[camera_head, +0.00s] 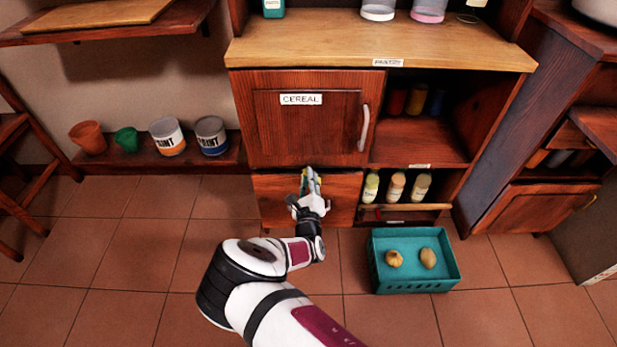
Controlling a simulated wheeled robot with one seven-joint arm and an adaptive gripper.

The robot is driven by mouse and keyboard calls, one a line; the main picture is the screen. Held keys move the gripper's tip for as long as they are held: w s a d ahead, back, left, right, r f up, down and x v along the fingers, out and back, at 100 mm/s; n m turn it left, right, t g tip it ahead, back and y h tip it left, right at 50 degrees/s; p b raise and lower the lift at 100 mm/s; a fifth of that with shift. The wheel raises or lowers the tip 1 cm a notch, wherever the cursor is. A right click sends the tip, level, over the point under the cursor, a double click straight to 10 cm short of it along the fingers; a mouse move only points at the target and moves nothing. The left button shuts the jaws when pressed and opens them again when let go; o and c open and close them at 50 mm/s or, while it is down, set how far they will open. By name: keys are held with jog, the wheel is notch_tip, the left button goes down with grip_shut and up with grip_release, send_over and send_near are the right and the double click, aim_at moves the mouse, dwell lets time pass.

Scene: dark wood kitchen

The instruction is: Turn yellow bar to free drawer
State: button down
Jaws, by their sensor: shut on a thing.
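The wooden drawer (275,201) sits low in the cabinet, under the door labelled CEREAL, and looks closed. My gripper (310,181) reaches down to the upper middle of the drawer front. It is shut on the yellow bar (318,178). Only a small yellow patch of the bar shows at my fingertips. The rest is hidden behind my gripper, so I cannot tell the bar's full angle.
A teal crate (455,287) with two round brown items stands on the floor at right. Several bottles (396,188) stand on the low shelf beside the drawer. Pots and paint cans (167,137) stand at left. The tiled floor (130,240) at left is clear.

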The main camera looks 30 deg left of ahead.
aim_at(308, 148)
jog(key=n, duration=1)
jog(key=shift+s+f, duration=0.1)
jog(key=shift+f, duration=0.15)
dwell(0.4)
jog(key=c, duration=1.6)
grip_release()
jog(key=shift+o, duration=0.2)
jog(key=o, duration=0.4)
notch_tip(308, 148, up, 9)
jog(key=shift+r, duration=0.35)
jog(key=c, duration=0.4)
jog(key=shift+r, duration=0.25)
